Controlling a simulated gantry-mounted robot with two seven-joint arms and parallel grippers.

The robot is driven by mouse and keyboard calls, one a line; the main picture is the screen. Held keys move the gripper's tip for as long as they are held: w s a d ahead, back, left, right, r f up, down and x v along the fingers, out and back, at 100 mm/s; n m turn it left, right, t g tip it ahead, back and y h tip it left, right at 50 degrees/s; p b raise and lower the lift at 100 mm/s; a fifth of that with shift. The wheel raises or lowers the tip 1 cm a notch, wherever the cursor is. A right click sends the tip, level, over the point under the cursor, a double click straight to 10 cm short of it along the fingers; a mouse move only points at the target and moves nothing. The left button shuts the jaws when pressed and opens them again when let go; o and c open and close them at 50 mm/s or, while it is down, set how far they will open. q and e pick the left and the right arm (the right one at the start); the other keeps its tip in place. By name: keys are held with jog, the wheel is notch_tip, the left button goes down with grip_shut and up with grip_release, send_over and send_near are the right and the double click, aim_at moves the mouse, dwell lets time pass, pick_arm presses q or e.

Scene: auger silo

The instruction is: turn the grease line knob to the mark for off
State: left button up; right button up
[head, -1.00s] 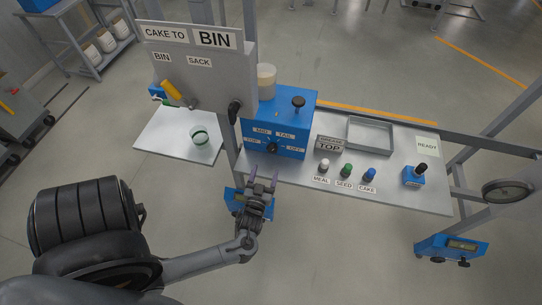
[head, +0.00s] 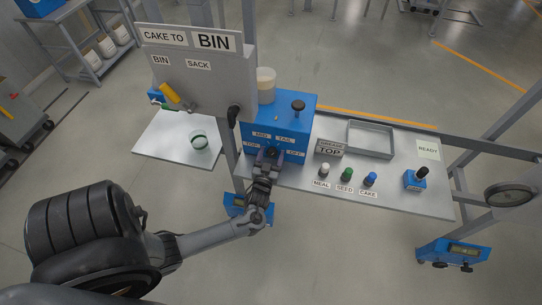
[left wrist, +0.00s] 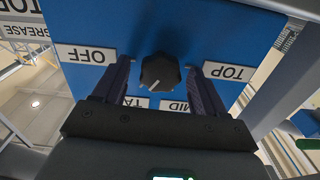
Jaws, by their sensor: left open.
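The grease line knob (left wrist: 160,71) is a dark round dial on the front of a blue box (head: 309,117). In the left wrist view the labels appear upside down: OFF (left wrist: 86,54), TOP (left wrist: 230,71), MID (left wrist: 174,105) and a partly hidden TAIL (left wrist: 135,101). The knob's white pointer line slants down-left there, roughly towards TAIL. My left gripper (head: 268,156) is at the box front. Its open fingers stand on either side of the knob, with visible gaps. I cannot tell how deep they reach. My right gripper is not in view.
White, green and blue knobs line the panel's front, with a grey tray (head: 370,139) behind. A grey lever panel (head: 205,80) rises at the left. A black knob (head: 298,105) tops the box.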

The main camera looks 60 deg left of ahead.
pick_arm(q)
jog(key=shift+c, duration=0.3)
jog(key=c, duration=1)
jog(key=shift+r+m+p, duration=0.2)
jog(key=shift+m+p, duration=0.75)
jog(key=shift+m, duration=0.15)
jog(key=m+p, duration=0.2)
jog(key=m, duration=0.1)
jog(key=m+p, duration=0.2)
jog(key=m, duration=0.2)
jog(key=shift+f+m, duration=0.1)
jog(key=shift+m, duration=0.2)
jog(key=shift+f+m+p, duration=0.1)
jog(key=shift+m+p, duration=0.3)
jog(key=shift+m, duration=0.7)
